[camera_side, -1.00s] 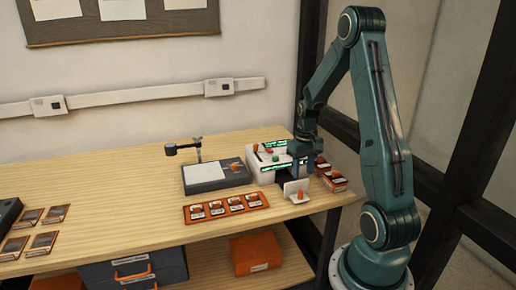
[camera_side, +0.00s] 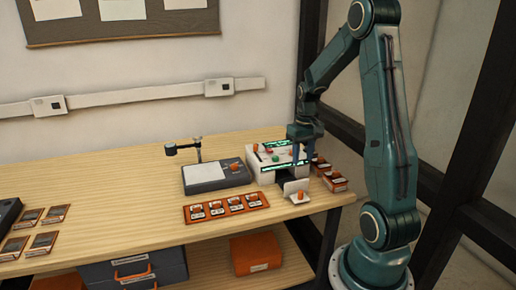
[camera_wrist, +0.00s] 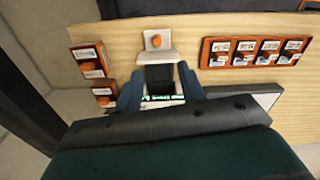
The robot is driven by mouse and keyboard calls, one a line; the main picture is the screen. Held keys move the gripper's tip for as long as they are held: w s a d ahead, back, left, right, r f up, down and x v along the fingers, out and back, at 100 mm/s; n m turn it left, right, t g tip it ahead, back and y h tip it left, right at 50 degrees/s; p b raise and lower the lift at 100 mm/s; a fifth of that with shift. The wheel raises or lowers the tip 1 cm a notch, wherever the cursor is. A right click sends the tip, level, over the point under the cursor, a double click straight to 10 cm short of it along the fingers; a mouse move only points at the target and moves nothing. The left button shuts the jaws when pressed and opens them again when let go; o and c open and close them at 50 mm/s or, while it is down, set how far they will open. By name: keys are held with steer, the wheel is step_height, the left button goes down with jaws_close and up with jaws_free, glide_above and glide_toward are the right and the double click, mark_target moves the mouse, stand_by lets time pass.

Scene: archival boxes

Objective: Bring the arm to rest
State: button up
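My gripper (camera_side: 303,148) hangs pointing down just above the front right of a white box-like device (camera_side: 262,165) with green lit strips and orange, red and green knobs. In the wrist view my gripper (camera_wrist: 158,82) shows two blue fingers spread apart with nothing held between them. Between and beyond the fingers lie the device's dark slot (camera_wrist: 158,76) and a small white stand with an orange knob (camera_wrist: 156,41); the stand also shows in the side view (camera_side: 296,191). My gripper's body hides most of the device in the wrist view.
Orange boxes (camera_side: 334,182) stand right of the device. An orange tray with several labelled boxes (camera_side: 226,208) lies in front. A grey device with a small arm (camera_side: 214,175) stands to the left. The middle-left tabletop is clear.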

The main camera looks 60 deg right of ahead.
steer(key=w+a+r+n+t+h, duration=0.1)
steer(key=a+r+n, duration=0.1)
steer(key=a+r, duration=0.5)
steer(key=a+r+n+t, duration=0.15)
steer(key=a+r, duration=0.25)
steer(key=a, duration=0.6)
steer(key=s+a+r+n+t+y, duration=0.1)
steer(key=s+a+r+n+t, duration=0.2)
steer(key=s+a, duration=0.5)
steer(key=a+r, duration=0.1)
steer(key=a, duration=0.3)
steer(key=shift+s+a, duration=0.35)
steer(key=shift+o, duration=0.2)
steer(key=shift+n, duration=0.25)
